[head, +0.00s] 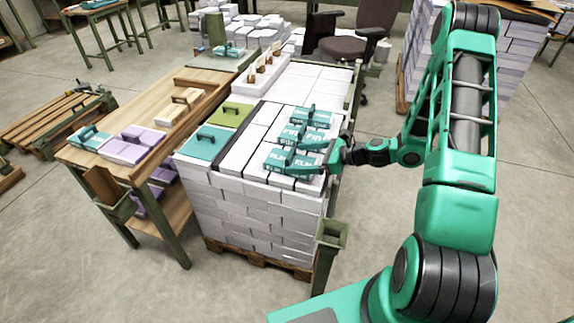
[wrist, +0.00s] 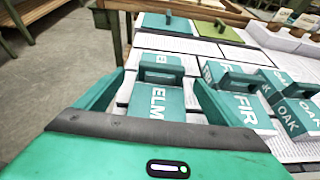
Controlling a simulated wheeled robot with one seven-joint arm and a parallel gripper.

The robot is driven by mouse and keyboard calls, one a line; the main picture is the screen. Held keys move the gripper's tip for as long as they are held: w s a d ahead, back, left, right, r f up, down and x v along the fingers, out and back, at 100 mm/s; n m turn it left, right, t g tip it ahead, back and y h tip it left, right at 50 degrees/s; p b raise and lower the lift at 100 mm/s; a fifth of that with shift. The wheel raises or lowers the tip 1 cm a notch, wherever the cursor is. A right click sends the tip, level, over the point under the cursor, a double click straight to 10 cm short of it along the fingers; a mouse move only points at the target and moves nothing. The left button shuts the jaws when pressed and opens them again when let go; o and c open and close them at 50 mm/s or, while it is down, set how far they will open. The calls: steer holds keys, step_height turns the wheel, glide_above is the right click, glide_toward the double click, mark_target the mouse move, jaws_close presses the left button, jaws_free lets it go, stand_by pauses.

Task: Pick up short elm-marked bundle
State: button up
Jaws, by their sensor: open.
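The elm-marked bundle (wrist: 157,98) is a teal block with white ELM lettering and a dark handle across its top. It also shows in the head view (head: 283,163), nearest of three teal bundles on the white paper stack. My gripper (wrist: 156,78) is open, its teal fingers on either side of the elm bundle in the wrist view. Whether they touch it I cannot tell. In the head view my gripper (head: 334,156) is at the bundle's right end, its fingers partly hidden.
The FIR bundle (wrist: 236,99) and OAK bundle (wrist: 292,114) lie close to the right in the wrist view. A teal folder (head: 206,143) and an olive folder (head: 232,115) lie on the stack's left. A wooden table (head: 88,155) with purple bundles stands left.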

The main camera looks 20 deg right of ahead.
mark_target(290, 158)
steer(key=shift+x, duration=2.25)
steer(key=shift+d+f, duration=0.1)
steer(key=shift+f, duration=0.05)
steer(key=c, duration=1.3)
steer(key=shift+c, duration=0.2)
